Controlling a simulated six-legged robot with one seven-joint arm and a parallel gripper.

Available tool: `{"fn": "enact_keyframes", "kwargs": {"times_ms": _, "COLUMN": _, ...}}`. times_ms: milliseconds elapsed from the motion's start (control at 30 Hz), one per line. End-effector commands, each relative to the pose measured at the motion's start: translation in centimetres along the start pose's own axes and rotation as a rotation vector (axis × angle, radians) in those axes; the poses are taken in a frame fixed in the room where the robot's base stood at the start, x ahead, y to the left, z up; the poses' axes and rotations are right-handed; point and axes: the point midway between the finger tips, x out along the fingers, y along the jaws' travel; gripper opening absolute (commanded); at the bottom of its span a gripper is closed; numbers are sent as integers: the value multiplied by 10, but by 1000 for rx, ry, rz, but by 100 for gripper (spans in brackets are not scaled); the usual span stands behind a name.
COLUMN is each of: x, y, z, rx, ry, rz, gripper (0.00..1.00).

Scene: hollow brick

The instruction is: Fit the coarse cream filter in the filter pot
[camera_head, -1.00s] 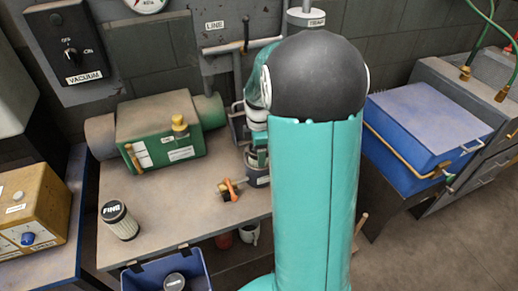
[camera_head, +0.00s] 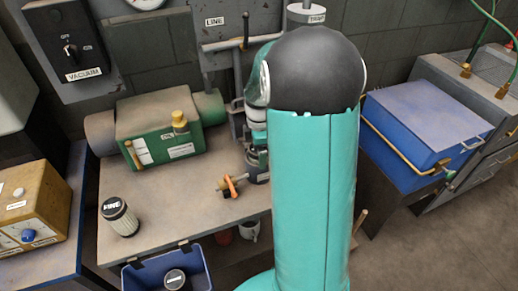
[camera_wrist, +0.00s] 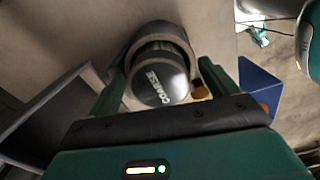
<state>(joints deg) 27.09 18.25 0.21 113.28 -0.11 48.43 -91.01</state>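The coarse filter, with a dark cap lettered COARSE (camera_wrist: 160,84), shows in the wrist view between the fingers of my gripper (camera_wrist: 165,72). A finger stands on each side of it. A gap shows on the right, so the gripper looks open around the filter. A grey rounded rim, apparently the filter pot (camera_wrist: 184,38), curves around the filter's far side; how deep the filter sits cannot be told. An orange-handled clamp or valve (camera_head: 230,186) shows left of that area.
A filter with a dark lettered cap (camera_head: 119,217) stands at the bench's left. A green pump (camera_head: 160,135) is behind it. A blue bin (camera_head: 140,277) holding a dark-capped item is at the front edge. A blue chest (camera_head: 425,125) stands right. The bench's middle (camera_head: 175,205) is bare.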

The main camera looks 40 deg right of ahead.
Motion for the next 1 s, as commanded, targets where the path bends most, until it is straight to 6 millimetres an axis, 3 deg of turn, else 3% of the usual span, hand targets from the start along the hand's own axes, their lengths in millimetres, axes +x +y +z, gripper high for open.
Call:
{"fn": "enact_keyframes", "kwargs": {"times_ms": 267, "x": -8, "y": 0, "z": 0, "rx": 0, "ry": 0, "rz": 0, "gripper": 86}}
{"fn": "enact_keyframes", "kwargs": {"times_ms": 800, "x": -115, "y": 0, "z": 0, "rx": 0, "ry": 0, "rz": 4, "gripper": 86}}
{"fn": "enact_keyframes", "kwargs": {"times_ms": 1000, "x": -136, "y": 0, "z": 0, "rx": 0, "ry": 0, "rz": 1, "gripper": 86}}
